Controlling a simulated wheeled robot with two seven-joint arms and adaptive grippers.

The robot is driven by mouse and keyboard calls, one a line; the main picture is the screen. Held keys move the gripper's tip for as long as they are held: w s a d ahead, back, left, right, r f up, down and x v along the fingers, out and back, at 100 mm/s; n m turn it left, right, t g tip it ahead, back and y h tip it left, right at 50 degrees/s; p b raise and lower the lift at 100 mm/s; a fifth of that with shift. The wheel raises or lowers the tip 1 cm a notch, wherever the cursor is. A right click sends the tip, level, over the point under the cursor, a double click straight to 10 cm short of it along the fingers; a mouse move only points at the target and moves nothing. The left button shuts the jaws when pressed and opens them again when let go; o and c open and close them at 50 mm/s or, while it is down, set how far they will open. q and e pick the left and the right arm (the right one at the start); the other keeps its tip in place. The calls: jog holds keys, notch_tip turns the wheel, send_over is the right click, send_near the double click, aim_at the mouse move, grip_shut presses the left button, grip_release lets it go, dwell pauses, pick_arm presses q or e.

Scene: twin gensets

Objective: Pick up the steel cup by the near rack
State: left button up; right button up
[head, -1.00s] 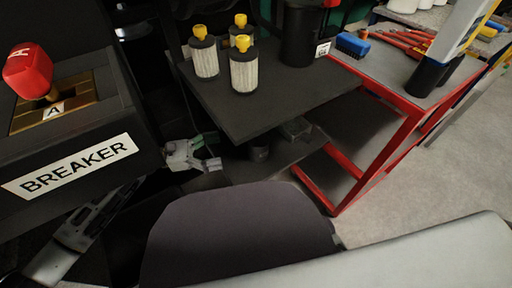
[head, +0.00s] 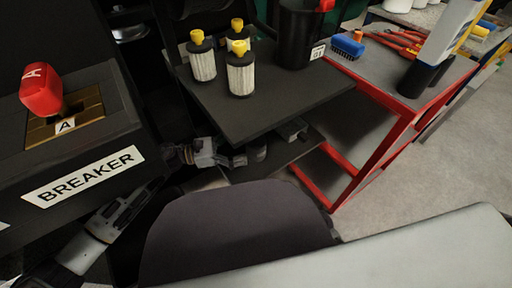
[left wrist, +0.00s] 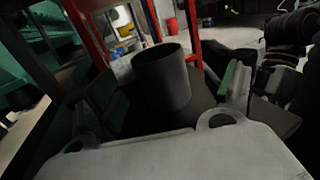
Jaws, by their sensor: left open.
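The steel cup (left wrist: 163,78) is a dark grey, open-topped cylinder. It stands upright on the dark lower shelf (left wrist: 204,99) in the left wrist view, between the two spread fingers of my left gripper (left wrist: 166,88). In the head view the cup (head: 258,152) shows small and dim under the edge of the upper shelf, partly hidden. My left gripper (head: 238,158) is open there, just left of the cup with its fingertips at it. I cannot tell whether a finger touches it. My right gripper is not in view.
The dark upper shelf (head: 262,108) overhangs the cup and carries several filters with yellow caps (head: 240,76) and a black bin (head: 298,38). A red-framed bench (head: 345,160) stands close on the right. The black BREAKER box (head: 90,160) is at the left, above my left arm.

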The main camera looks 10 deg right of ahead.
aim_at(265, 141)
pick_arm(q)
jog(key=shift+d, duration=0.3)
jog(key=shift+w+d+r+p, duration=0.1)
jog(key=shift+d+r+p, duration=0.1)
jog(key=shift+d+p, duration=0.4)
jog(key=shift+d+r+p, duration=0.2)
jog(key=shift+d, duration=0.65)
jog(key=shift+d+f, duration=0.1)
jog(key=shift+d, duration=1.05)
jog(key=c, duration=1.2)
